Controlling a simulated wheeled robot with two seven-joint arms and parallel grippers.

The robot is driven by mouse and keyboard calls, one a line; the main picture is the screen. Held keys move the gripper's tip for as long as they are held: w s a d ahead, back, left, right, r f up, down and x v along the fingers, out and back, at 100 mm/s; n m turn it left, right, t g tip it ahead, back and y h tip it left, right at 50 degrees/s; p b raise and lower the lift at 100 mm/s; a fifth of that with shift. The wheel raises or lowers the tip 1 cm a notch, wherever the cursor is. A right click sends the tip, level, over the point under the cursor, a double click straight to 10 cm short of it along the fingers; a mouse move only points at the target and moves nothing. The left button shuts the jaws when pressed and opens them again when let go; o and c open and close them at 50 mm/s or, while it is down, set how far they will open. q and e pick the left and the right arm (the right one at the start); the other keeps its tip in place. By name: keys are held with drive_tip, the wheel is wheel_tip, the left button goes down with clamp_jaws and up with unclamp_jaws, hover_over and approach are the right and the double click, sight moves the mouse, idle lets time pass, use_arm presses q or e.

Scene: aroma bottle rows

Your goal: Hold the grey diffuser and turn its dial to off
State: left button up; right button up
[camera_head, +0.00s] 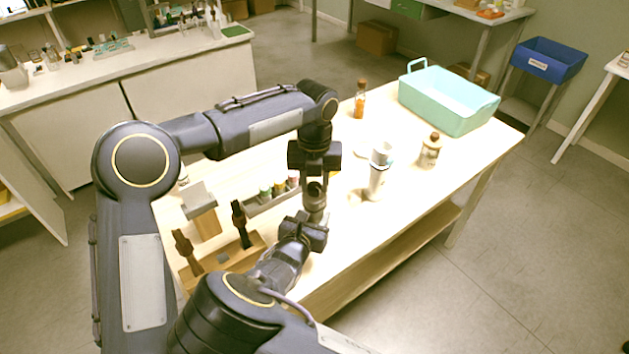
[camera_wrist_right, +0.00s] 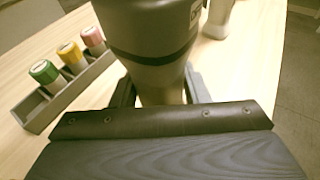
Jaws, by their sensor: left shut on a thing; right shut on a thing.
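The grey diffuser (camera_head: 315,202) stands upright between my two grippers in the head view, mostly covered by them. In the right wrist view its grey body (camera_wrist_right: 152,45) fills the top middle, with a dark band and part of a label. My right gripper (camera_head: 313,218) is shut on its narrower lower part, with a finger on each side (camera_wrist_right: 160,92). My left gripper (camera_head: 315,178) comes down from above and is shut on its top end. The dial is hidden under the left gripper, so its setting cannot be read.
A rack (camera_head: 270,198) of small colour-capped bottles is left of the diffuser. A pale tapered vessel (camera_head: 376,185) stands to the right, with a stoppered jar (camera_head: 430,152) beyond. An amber bottle (camera_head: 360,102) and a mint crate (camera_head: 450,112) are farther back. The table's right front is clear.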

sight(315, 186)
use_arm(q)
drive_tip(key=shift+m, duration=0.6)
drive_tip(key=o, duration=1)
drive_tip(key=shift+r, duration=0.1)
wheel_tip(315, 186, up, 12)
